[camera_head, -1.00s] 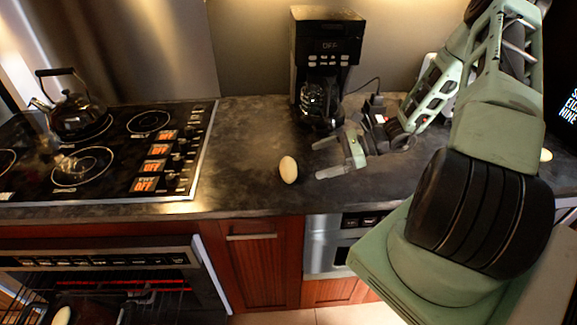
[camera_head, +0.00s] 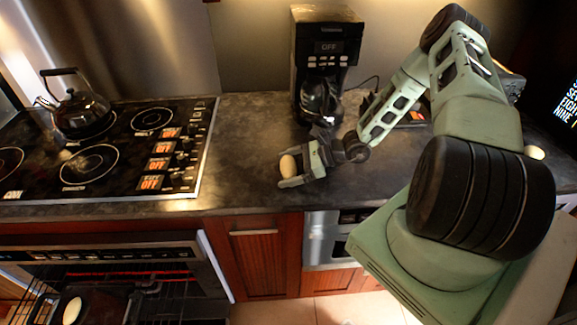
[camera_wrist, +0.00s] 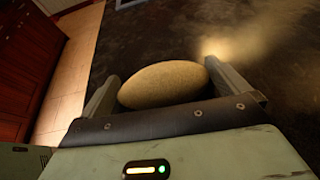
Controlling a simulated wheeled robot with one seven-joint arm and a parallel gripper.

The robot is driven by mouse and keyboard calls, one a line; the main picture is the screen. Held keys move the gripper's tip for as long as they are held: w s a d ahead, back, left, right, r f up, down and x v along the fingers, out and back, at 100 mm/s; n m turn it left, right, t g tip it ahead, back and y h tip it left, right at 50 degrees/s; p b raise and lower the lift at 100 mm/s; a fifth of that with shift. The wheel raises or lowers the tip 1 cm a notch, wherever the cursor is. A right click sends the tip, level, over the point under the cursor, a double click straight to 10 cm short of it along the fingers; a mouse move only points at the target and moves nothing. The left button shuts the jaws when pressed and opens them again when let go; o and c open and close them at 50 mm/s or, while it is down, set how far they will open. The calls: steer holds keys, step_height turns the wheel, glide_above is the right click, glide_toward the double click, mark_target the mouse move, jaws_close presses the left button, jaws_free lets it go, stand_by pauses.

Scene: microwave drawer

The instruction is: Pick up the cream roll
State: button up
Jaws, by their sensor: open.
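The cream roll (camera_head: 287,166), a pale oval, lies on the dark countertop to the right of the stove. My gripper (camera_head: 293,165) is down at the counter with its fingers open, one on the far side and one on the near side of the roll. In the wrist view the cream roll (camera_wrist: 163,84) sits crosswise between the two fingertips (camera_wrist: 160,86). Small gaps seem to show at its ends; I cannot tell if either finger touches it.
A black coffee maker (camera_head: 326,62) stands at the back of the counter (camera_head: 243,130). The stove (camera_head: 110,150) with a kettle (camera_head: 80,112) is at the left. The open oven (camera_head: 110,285) below holds another pale oval (camera_head: 72,311). A similar one (camera_head: 535,152) lies far right.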

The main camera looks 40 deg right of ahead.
steer(key=c, duration=0.7)
steer(key=shift+r, duration=0.1)
steer(key=shift+c, duration=0.2)
